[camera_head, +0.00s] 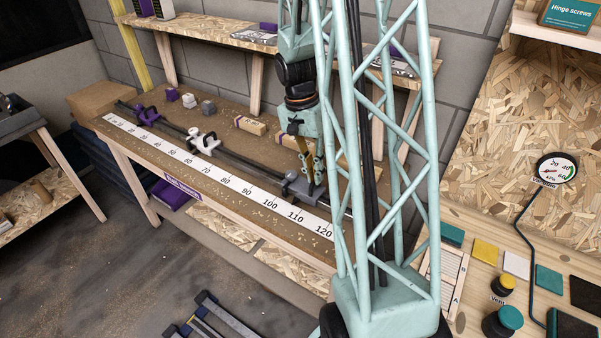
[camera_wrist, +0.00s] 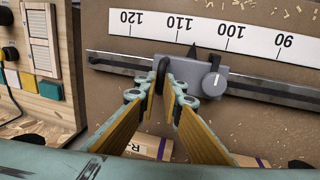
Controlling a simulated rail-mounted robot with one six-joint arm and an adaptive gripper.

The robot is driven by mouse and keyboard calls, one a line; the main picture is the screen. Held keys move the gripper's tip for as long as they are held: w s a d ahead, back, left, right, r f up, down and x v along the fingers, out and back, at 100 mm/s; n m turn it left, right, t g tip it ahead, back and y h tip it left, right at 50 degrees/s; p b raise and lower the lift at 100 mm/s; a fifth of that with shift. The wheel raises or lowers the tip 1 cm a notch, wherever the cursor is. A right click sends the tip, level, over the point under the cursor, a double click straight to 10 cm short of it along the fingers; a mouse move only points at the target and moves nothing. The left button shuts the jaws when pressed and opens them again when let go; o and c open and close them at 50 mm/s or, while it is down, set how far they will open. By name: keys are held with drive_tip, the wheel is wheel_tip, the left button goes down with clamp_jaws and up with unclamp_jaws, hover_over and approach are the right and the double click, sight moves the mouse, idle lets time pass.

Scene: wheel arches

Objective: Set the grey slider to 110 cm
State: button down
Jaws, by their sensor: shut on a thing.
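The grey slider (camera_head: 297,187) sits on a dark rail (camera_head: 243,162) along the workbench; it also shows in the wrist view (camera_wrist: 207,78). A round grey knob with a white line is on its body. Its dark pointer (camera_wrist: 192,51) faces the white scale strip (camera_wrist: 208,32), a little off the 110 mark towards 100. My gripper (camera_wrist: 168,87) is shut on the black upright handle (camera_wrist: 163,76) at the slider's 110-side end. In the head view my gripper (camera_head: 313,172) is at the slider, partly behind my lattice column.
A white slider (camera_head: 204,143) and a purple slider (camera_head: 147,116) sit further left on the same rail. Wooden blocks (camera_head: 250,126) with purple bands lie behind the rail. The rail towards 120 looks clear in the wrist view.

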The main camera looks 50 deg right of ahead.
drive_tip(key=shift+s+d+b, duration=0.15)
drive_tip(key=shift+s+b, duration=0.1)
drive_tip(key=shift+s, duration=0.65)
drive_tip(key=shift+s+d+b, duration=0.15)
drive_tip(key=shift+s+b, duration=0.05)
drive_tip(key=shift+s, duration=0.7)
drive_tip(key=c, duration=2.8)
unclamp_jaws()
drive_tip(key=shift+r, duration=0.1)
drive_tip(key=r, duration=0.4)
drive_tip(key=w+r, duration=0.1)
drive_tip(key=r, duration=0.2)
drive_tip(key=w+r, duration=0.1)
drive_tip(key=r, duration=0.3)
drive_tip(key=shift+w+a+r, duration=0.15)
drive_tip(key=shift+w+r, duration=0.05)
drive_tip(key=shift+r, duration=0.1)
drive_tip(key=shift+a, duration=0.1)
